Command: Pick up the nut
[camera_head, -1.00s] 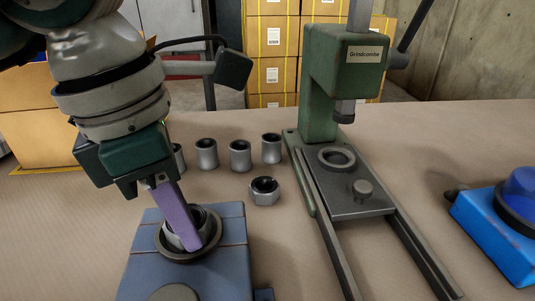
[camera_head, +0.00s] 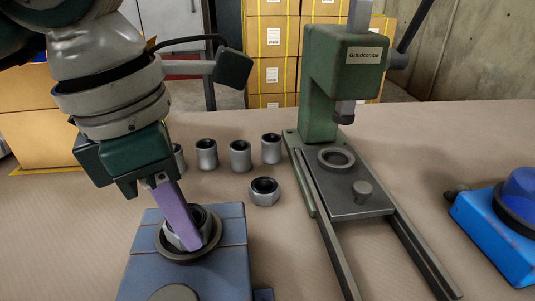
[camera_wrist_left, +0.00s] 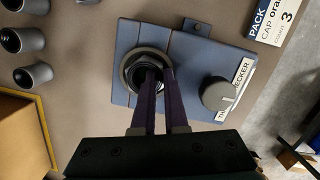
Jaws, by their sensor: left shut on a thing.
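A grey steel nut (camera_head: 201,216) sits in the round dark collar (camera_head: 215,241) of the blue block (camera_head: 231,228). My left gripper (camera_head: 187,238) reaches down into this collar and its purple fingers are shut on the nut. In the left wrist view the fingers (camera_wrist_left: 155,80) lie on either side of the nut (camera_wrist_left: 149,68), with the collar (camera_wrist_left: 126,73) around them. The nut is partly hidden by the fingers. My right gripper is not in view.
Several grey cylinders (camera_head: 240,157) stand behind the block. A green press (camera_head: 320,92) with long rails stands to the right, and a blue device (camera_head: 497,230) at far right. The block has a knob (camera_wrist_left: 217,93) beside the collar.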

